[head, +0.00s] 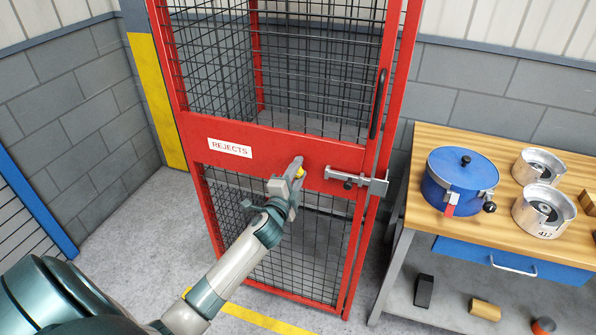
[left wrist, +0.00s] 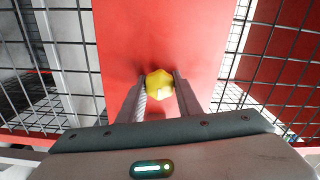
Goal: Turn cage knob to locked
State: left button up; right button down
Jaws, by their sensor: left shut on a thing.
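The cage is a tall red frame with black mesh and a red door band (head: 270,148) carrying a white "REJECTS" label (head: 229,148). A small yellow knob (head: 300,172) sits on this band, left of the latch. My left gripper (head: 297,171) reaches up to it and is shut on the knob. In the left wrist view the faceted yellow knob (left wrist: 159,85) is between the two fingers (left wrist: 160,92), in front of the red band. A grey sliding bolt latch (head: 356,181) is at the door's right edge. In the head view the fingers partly hide the knob. My right gripper is not in view.
A wooden-topped workbench (head: 440,132) stands right of the cage, with a blue lidded pot (head: 450,190) and metal clutch parts (head: 543,210) on it. A black door handle (head: 379,104) is above the latch. Grey floor left of the cage is clear.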

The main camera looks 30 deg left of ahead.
pick_arm(q)
jog(key=o, duration=1)
jog(key=shift+o, duration=0.2)
jog(key=b+v, duration=0.4)
jog(key=v, duration=1.3)
jog(key=shift+s+d+b, duration=0.15)
jog(key=shift+b, duration=0.15)
